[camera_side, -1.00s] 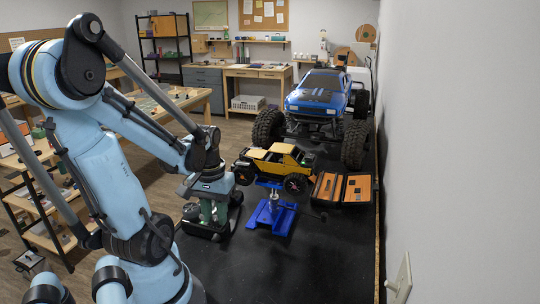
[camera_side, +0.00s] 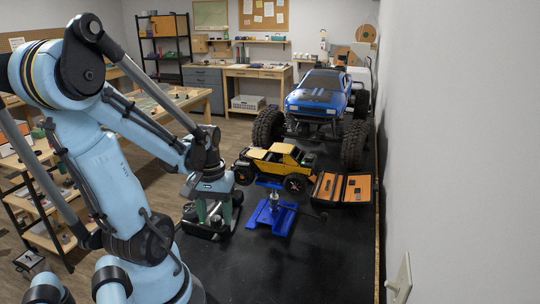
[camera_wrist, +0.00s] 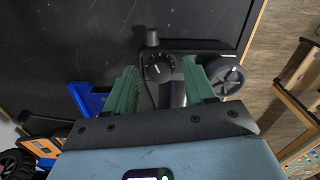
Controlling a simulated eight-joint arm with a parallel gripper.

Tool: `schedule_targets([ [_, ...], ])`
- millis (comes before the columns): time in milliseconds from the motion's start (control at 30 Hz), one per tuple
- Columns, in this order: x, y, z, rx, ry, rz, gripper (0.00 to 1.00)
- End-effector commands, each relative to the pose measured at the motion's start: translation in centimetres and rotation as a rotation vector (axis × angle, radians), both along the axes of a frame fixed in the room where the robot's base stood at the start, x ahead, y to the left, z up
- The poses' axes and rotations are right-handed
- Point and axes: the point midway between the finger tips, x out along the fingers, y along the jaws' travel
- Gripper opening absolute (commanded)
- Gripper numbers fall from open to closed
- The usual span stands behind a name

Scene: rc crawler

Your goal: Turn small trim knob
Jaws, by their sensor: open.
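A small round dial knob (camera_wrist: 158,68) with white tick marks sits on a dark controller (camera_wrist: 183,55) on the black table. My gripper (camera_wrist: 159,66) is open, with one green finger on each side of the knob in the wrist view. I cannot tell the height gap, and no contact is visible. In the side view my gripper (camera_side: 214,211) points down over the controller (camera_side: 196,229), which it partly hides; the knob cannot be made out there.
A grey wheel (camera_wrist: 224,76) and a black upright stub (camera_wrist: 152,38) stand close to the knob. A yellow crawler (camera_side: 272,160) sits on a blue stand (camera_side: 270,218) to the right. An orange-lined toolbox (camera_side: 358,188) and a large blue truck (camera_side: 318,95) are behind. The front tabletop is clear.

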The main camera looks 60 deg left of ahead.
Motion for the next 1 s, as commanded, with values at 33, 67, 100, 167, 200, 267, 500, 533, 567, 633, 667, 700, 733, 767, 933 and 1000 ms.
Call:
schedule_targets([
  [33,0.0,0.0,0.1,0.000,0.000,0.000,0.54],
  [67,0.0,0.0,0.2,0.000,0.000,0.000,0.54],
  [100,0.0,0.0,0.4,0.000,0.000,0.000,0.54],
  [167,0.0,0.0,0.8,0.000,0.000,0.000,0.54],
  [200,0.0,0.0,1.1,0.000,0.000,0.000,0.54],
  [267,0.0,0.0,1.6,0.000,0.000,0.000,0.54],
  [500,0.0,0.0,4.3,0.000,0.000,0.000,0.54],
  [533,0.0,0.0,4.6,0.000,0.000,0.000,0.54],
  [567,0.0,0.0,5.0,0.000,0.000,0.000,0.54],
  [633,0.0,0.0,5.9,0.000,0.000,0.000,0.54],
  [667,0.0,0.0,6.2,0.000,0.000,0.000,0.54],
  [700,0.0,0.0,6.8,0.000,0.000,0.000,0.54],
  [733,0.0,0.0,7.2,0.000,0.000,0.000,0.54],
  [767,0.0,0.0,7.5,0.000,0.000,0.000,0.54],
  [933,0.0,0.0,9.7,0.000,0.000,0.000,0.54],
  [1000,0.0,0.0,10.5,0.000,0.000,0.000,0.54],
])
